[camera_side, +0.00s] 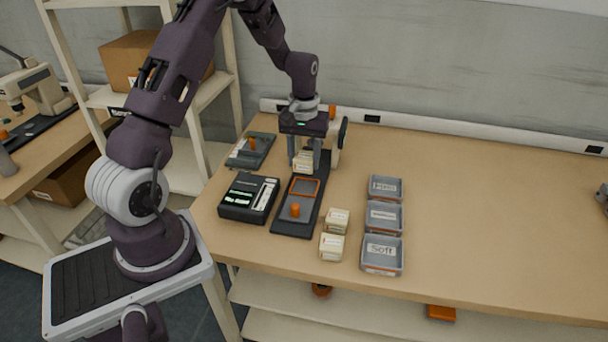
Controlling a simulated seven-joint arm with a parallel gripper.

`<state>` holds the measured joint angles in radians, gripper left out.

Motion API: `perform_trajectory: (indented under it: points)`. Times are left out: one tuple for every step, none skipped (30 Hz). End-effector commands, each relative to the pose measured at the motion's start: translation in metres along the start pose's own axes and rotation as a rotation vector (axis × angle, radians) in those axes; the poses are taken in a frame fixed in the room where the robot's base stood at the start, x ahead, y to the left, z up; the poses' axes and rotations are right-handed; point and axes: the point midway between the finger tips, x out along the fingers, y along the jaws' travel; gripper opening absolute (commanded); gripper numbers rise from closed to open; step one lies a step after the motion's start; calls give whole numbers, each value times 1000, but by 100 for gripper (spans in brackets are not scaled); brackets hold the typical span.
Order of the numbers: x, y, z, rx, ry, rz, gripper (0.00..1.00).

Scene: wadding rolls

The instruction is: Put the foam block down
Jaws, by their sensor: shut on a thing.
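My gripper (305,154) points down over the far part of a dark base plate (291,226). It is shut on a small cream foam block (303,166) with a label on its front. The block is just beyond an orange-outlined square (305,187) on the plate. I cannot tell whether the block touches the plate. Two more cream blocks rest on the table: one block (337,221) and a nearer block (332,247).
Three grey labelled trays stand in a row: a far tray (372,194), a middle tray (370,230) and a near tray (368,270) reading "Soft". A black device (227,213) and a grey plate (241,162) lie left. An orange knob (295,210) stands on the base plate.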

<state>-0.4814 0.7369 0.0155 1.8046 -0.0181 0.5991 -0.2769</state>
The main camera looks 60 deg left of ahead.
Motion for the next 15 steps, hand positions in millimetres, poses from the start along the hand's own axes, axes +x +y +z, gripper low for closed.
perform_trajectory:
  points:
    - [-11, 0, -1, 0, 4, 1, 9]
    - [-16, 0, -1, 0, 4, 1, 9]
    - [-22, 1, 0, 5, 2, 1, 9]
    - [-25, 3, 2, 15, 0, 1, 9]
    - [-28, 6, 6, 32, -3, 2, 9]
    - [-31, 11, 12, 63, -7, 3, 9]
    - [-33, 16, 18, 97, -11, 4, 9]
    - [-34, 21, 25, 135, -15, 5, 9]
    - [-36, 29, 36, 197, -18, 6, 9]
    - [-38, 35, 45, 247, -22, 6, 9]
    - [-39, 41, 54, 300, -23, 7, 9]
    - [-42, 49, 67, 375, -24, 7, 9]
    - [-44, 55, 77, 432, -23, 8, 9]
    - [-46, 60, 86, 489, -23, 7, 9]
    - [-49, 67, 98, 565, -18, 6, 9]
